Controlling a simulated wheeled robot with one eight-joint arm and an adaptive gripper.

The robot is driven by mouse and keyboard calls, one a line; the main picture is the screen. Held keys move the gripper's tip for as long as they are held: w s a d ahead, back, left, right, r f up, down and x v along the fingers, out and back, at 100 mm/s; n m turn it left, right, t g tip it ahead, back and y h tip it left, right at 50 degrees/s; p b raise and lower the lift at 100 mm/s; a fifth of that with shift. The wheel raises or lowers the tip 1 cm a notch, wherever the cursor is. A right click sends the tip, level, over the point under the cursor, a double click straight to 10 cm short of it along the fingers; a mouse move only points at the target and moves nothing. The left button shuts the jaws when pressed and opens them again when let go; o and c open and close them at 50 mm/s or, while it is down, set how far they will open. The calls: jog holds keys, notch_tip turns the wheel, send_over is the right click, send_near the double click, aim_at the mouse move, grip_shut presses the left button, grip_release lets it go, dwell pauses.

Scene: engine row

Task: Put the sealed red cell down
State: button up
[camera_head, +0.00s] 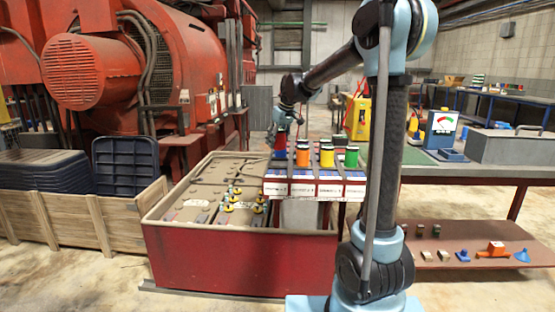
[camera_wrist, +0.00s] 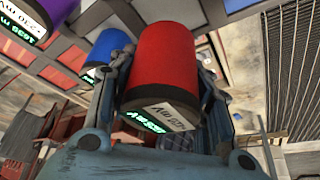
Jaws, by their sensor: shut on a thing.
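The red cell (camera_wrist: 165,62) fills the middle of the wrist view, with a white label and a green readout at its lower end. My gripper (camera_wrist: 160,85) is shut on its sides, one finger on each side. In the head view my gripper (camera_head: 283,128) is over the left part of a rack (camera_head: 315,190) with labelled fronts. Blue, orange (camera_head: 303,157), yellow (camera_head: 327,157) and green (camera_head: 351,157) cells stand in the rack. A blue cell (camera_wrist: 106,47) and a purple cell (camera_wrist: 58,8) show beside the red one in the wrist view. Whether the red cell touches the rack is unclear.
A large red-walled battery case (camera_head: 240,264) stands under and left of the rack. A wooden crate (camera_head: 75,221) with dark trays is further left. A workbench (camera_head: 460,172) with a gauge (camera_head: 442,125) and grey toolbox (camera_head: 510,146) stands right. My arm hides part of the rack's right side.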

jog(key=shift+f, duration=3.4)
jog(key=o, duration=1.5)
